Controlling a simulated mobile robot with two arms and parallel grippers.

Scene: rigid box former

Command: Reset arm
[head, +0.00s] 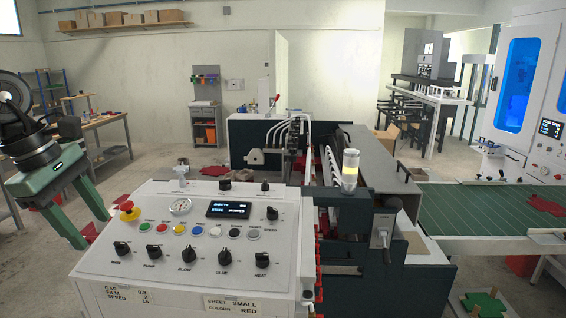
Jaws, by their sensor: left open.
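My left gripper (92,232) comes in at the left edge with its two green fingers spread wide apart and pointing down and right. Nothing is between the fingers. It hangs left of the white control panel (200,260), apart from it as far as I can tell. My right gripper is not in view.
The box-forming machine (385,240) stands behind and right of the panel. A green conveyor (470,212) with a red sheet (545,205) runs to the right. A green piece (484,304) lies low at right. A wooden workbench (100,123) stands back left, with open floor before it.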

